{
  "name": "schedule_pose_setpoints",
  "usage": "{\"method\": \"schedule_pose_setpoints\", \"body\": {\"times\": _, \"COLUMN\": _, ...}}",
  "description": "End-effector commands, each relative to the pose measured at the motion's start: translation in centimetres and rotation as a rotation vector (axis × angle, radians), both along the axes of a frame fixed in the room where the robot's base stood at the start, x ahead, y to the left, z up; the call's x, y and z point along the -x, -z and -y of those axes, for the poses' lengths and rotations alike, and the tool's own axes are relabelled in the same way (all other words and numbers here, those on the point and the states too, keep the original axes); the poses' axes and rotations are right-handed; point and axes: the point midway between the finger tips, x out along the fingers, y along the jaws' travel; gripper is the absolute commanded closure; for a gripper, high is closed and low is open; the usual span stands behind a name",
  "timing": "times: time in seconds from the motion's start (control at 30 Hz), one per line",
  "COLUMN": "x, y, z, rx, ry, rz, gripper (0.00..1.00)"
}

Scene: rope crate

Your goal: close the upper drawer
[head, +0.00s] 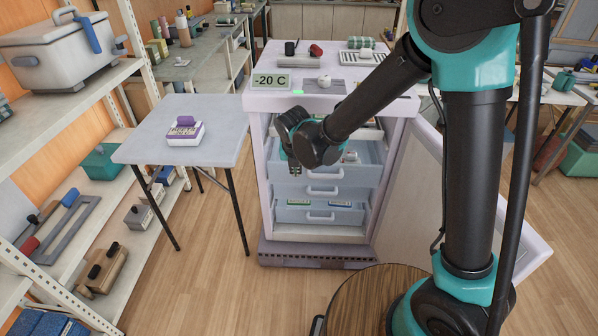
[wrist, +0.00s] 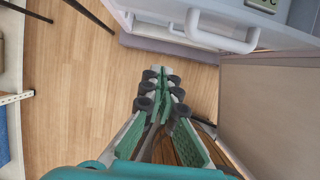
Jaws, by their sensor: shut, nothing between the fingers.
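The upper drawer (head: 346,175) is a pale blue-grey drawer in the white cabinet. It stands partly pulled out, and its inside with a few small items shows from above. A white drawer handle (wrist: 222,32) is at the top of the wrist view, on a front that looks like this drawer's. My gripper (head: 295,170) points down at the left part of the drawer front. In the wrist view my gripper (wrist: 162,80) is shut and empty, with floor beyond its fingertips. It appears apart from the handle. The arm hides part of the drawer's left side.
The cabinet door (head: 425,200) hangs open to the right and also fills the right of the wrist view (wrist: 268,110). Lower drawers (head: 318,213) sit below. A small table (head: 200,125) with a purple-lidded box stands left.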

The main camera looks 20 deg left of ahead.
Motion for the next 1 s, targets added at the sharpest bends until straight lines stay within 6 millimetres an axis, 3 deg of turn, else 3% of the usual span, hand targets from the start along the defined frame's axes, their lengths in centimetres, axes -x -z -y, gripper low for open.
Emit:
{"method": "schedule_pose_setpoints", "body": {"times": 0.1, "x": -1.9, "y": -0.8, "z": 0.8, "rx": 0.001, "ry": 0.001, "rz": 0.014, "gripper": 1.00}}
{"method": "schedule_pose_setpoints", "body": {"times": 0.27, "x": -2.6, "y": -0.2, "z": 0.8, "rx": 0.002, "ry": -0.001, "rz": 0.017, "gripper": 1.00}}
{"method": "schedule_pose_setpoints", "body": {"times": 0.9, "x": -5.9, "y": 8.5, "z": 0.0, "rx": 0.002, "ry": 0.000, "rz": 0.017, "gripper": 1.00}}
{"method": "schedule_pose_setpoints", "body": {"times": 1.0, "x": -7.5, "y": 8.4, "z": -0.4, "rx": 0.001, "ry": 0.001, "rz": 0.018, "gripper": 1.00}}
